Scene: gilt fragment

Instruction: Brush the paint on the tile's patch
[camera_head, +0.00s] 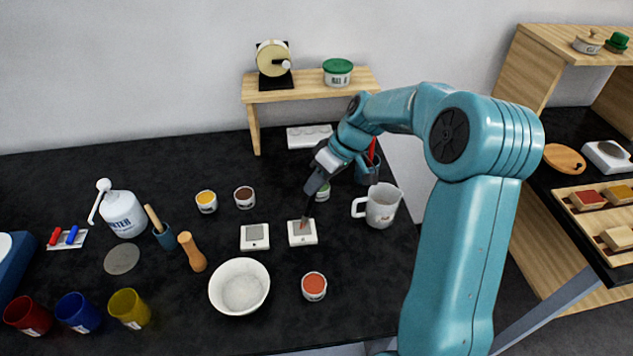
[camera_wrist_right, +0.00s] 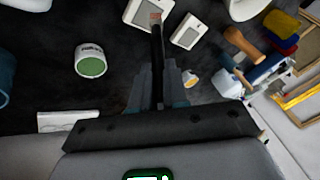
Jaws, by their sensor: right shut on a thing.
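My right gripper (camera_head: 312,188) is shut on a thin dark brush (camera_wrist_right: 157,55), pointing down. The brush's reddish tip is at the grey patch of a white tile (camera_head: 302,240), which also shows in the right wrist view (camera_wrist_right: 137,18). The tip looks to touch the patch or hover just over it; I cannot tell which. A second white tile (camera_head: 255,244) with a grey patch lies to its left. An open pot of orange-red paint (camera_head: 314,286) stands in front of the tiles. My left gripper is not in view.
A white bowl (camera_head: 239,287) stands front left of the tiles. A white mug (camera_head: 379,206) is to the right. Yellow (camera_head: 206,201) and brown (camera_head: 244,197) paint pots stand behind, with a green one (camera_wrist_right: 91,62) near my gripper. A wooden shelf (camera_head: 310,90) stands at the back.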

